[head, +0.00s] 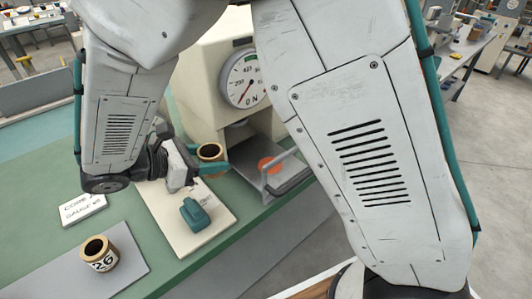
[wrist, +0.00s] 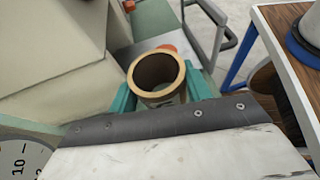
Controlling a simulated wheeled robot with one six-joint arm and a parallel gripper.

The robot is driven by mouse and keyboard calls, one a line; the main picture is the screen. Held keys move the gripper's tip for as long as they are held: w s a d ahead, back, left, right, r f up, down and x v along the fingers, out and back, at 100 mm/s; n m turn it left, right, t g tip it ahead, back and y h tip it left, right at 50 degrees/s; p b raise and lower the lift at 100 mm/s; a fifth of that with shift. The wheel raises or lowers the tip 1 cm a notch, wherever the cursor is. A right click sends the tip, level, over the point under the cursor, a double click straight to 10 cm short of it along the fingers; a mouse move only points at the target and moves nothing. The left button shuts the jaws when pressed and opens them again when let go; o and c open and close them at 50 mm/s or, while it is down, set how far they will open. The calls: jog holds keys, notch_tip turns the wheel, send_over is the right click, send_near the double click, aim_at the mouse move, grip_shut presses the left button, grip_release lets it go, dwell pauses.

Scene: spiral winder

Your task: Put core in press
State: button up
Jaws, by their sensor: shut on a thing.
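A brown cardboard core (head: 210,152) is held upright between the teal fingers of my gripper (head: 212,163). In the wrist view the open top of the core (wrist: 157,71) faces the camera, with a finger on each side. The press (head: 205,75) is a cream machine with a round dial (head: 243,79). Its grey plate (head: 247,182) bears an orange disc (head: 271,163). The core is to the left of the disc, apart from it. In the wrist view the orange disc (wrist: 167,47) shows just beyond the core, mostly hidden.
A metal bar guard (head: 282,166) stands at the plate's front right. A second core (head: 99,254) marked 26 stands on a grey mat (head: 65,284). A teal block (head: 196,215) sits on a cream board (head: 172,222). A white sign (head: 83,209) lies to the left.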

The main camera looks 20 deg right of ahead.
jog(key=w+d, duration=0.1)
jog(key=d, duration=0.4)
jog(key=w+d+f, duration=0.1)
jog(key=d, duration=0.4)
jog(key=w+d+f, duration=0.1)
jog(key=d, duration=0.5)
jog(key=shift+f, duration=0.15)
jog(key=shift+s+f, duration=0.1)
jog(key=shift+f, duration=2.25)
jog(key=o, duration=0.9)
jog(key=shift+f, duration=0.1)
jog(key=shift+o, duration=0.2)
jog(key=v, duration=1.2)
